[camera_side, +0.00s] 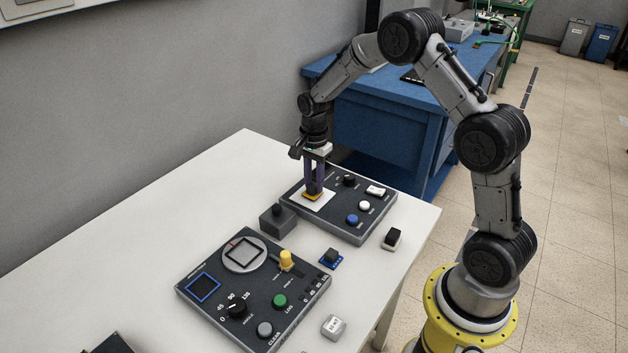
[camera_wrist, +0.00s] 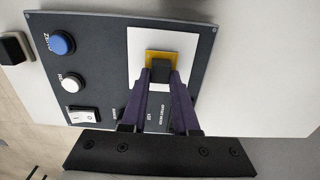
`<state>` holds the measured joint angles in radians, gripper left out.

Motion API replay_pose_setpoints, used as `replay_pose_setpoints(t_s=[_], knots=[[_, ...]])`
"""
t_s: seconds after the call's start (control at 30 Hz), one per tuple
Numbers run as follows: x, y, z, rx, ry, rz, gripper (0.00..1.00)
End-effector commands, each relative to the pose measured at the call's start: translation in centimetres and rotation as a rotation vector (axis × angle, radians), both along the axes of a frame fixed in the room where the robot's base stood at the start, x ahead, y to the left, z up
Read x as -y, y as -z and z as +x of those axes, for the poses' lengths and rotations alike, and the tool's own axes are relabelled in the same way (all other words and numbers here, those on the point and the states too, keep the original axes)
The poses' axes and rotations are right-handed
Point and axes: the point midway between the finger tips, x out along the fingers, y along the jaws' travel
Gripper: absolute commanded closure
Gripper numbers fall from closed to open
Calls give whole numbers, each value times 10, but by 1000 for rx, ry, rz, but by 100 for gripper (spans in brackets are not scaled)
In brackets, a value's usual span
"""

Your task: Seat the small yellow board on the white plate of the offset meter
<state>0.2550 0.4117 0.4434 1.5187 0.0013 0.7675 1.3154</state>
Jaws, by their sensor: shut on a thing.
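The offset meter (camera_side: 333,230) is a dark panel box at the back of the white table, with a white plate (camera_side: 304,204) at its left end. The small yellow board (camera_side: 312,196) is over that plate, between my fingertips. In the wrist view the yellow board (camera_wrist: 152,56) lies within the outline of the white plate (camera_wrist: 138,83), and a dark block on it sits between the fingers. My gripper (camera_side: 313,190) is pointing down, shut on the board; it also shows in the wrist view (camera_wrist: 160,74). I cannot tell whether the board touches the plate.
The meter carries a blue button (camera_side: 352,219), a white button (camera_side: 364,205), a white switch (camera_side: 376,190) and a black knob (camera_side: 349,180). A grey box (camera_side: 277,220) stands close left. A second panel (camera_side: 215,303), a blue board (camera_side: 331,259) and small blocks lie in front.

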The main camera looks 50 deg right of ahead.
Motion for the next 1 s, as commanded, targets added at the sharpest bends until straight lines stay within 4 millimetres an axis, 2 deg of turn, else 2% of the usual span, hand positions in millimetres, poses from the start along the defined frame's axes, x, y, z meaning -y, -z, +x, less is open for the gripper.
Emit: replay_pose_setpoints(t_s=[0.43, 0.47, 0.63, 0.67, 0.87, 1.0], knots=[[0, 1, 0, 0, 0, 0, 100], [0, 1, 0, 0, 0, 0, 69], [0, 1, 0, 0, 0, 0, 39], [0, 1, 0, 0, 0, 0, 36], [0, 1, 0, 0, 0, 0, 36], [0, 2, 0, 0, 0, 0, 11]])
